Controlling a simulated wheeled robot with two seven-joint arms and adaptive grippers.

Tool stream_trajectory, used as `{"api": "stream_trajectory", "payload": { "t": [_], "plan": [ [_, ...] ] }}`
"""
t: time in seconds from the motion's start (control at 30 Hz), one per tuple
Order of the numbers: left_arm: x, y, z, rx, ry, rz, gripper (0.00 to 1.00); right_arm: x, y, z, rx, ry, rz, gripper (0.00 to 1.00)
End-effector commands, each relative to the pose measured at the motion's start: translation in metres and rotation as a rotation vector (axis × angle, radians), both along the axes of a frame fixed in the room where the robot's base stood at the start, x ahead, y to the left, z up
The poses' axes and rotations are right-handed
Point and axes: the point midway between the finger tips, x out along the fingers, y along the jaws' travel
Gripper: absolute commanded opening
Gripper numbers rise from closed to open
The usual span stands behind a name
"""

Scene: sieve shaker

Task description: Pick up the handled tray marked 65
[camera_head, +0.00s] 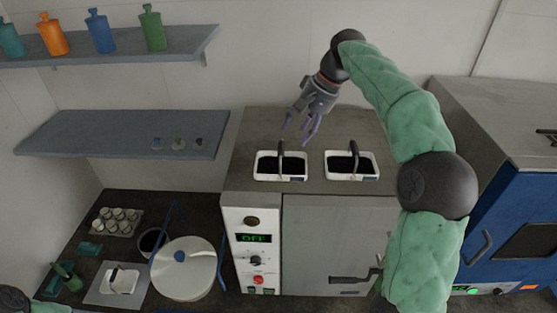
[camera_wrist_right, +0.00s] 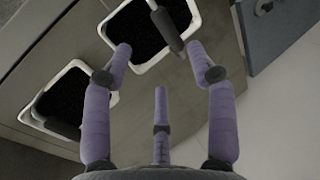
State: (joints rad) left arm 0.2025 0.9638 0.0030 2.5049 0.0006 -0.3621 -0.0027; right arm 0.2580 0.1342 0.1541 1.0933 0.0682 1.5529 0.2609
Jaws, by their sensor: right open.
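Two white handled trays of dark material stand on top of the grey cabinet: a left tray (camera_head: 260,175) and a right tray (camera_head: 374,175). A third white tray (camera_head: 107,285) with a handle sits on a flat plate at the lower left. I cannot read a 65 on any of them. My right gripper (camera_head: 303,127) is open and empty, above and behind the left tray. In the wrist view my right gripper (camera_wrist_right: 160,60) points at the left tray (camera_wrist_right: 196,18), its dark handle (camera_wrist_right: 165,24) ahead between the fingers. The right tray (camera_wrist_right: 84,68) also shows there. My left gripper is out of view.
The cabinet (camera_head: 340,225) has a panel reading OFF and a door handle. A blue oven (camera_head: 500,215) stands at the right. Grey shelves hold bottles (camera_head: 153,28) and small items at the left. A lidded white pot (camera_head: 187,270) stands on the lower counter.

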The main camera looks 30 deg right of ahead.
Motion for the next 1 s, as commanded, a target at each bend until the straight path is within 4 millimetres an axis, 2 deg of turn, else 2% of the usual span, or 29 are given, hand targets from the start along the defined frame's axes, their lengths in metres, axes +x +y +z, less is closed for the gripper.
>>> {"api": "stream_trajectory", "payload": {
  "t": [0.1, 0.37, 0.7, 1.0],
  "plan": [
    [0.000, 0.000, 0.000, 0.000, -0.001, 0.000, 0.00, 0.004, 0.007, -0.017, 0.002, 0.005, 0.002, 0.58],
    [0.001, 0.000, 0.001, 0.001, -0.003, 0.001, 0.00, 0.007, 0.014, -0.032, 0.001, 0.003, 0.003, 0.58],
    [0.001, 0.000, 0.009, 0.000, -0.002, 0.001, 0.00, 0.016, 0.035, -0.068, 0.001, 0.003, 0.003, 0.58],
    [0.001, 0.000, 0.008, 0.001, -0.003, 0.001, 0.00, 0.017, 0.036, -0.073, 0.001, 0.001, 0.002, 0.58]
  ]
}}
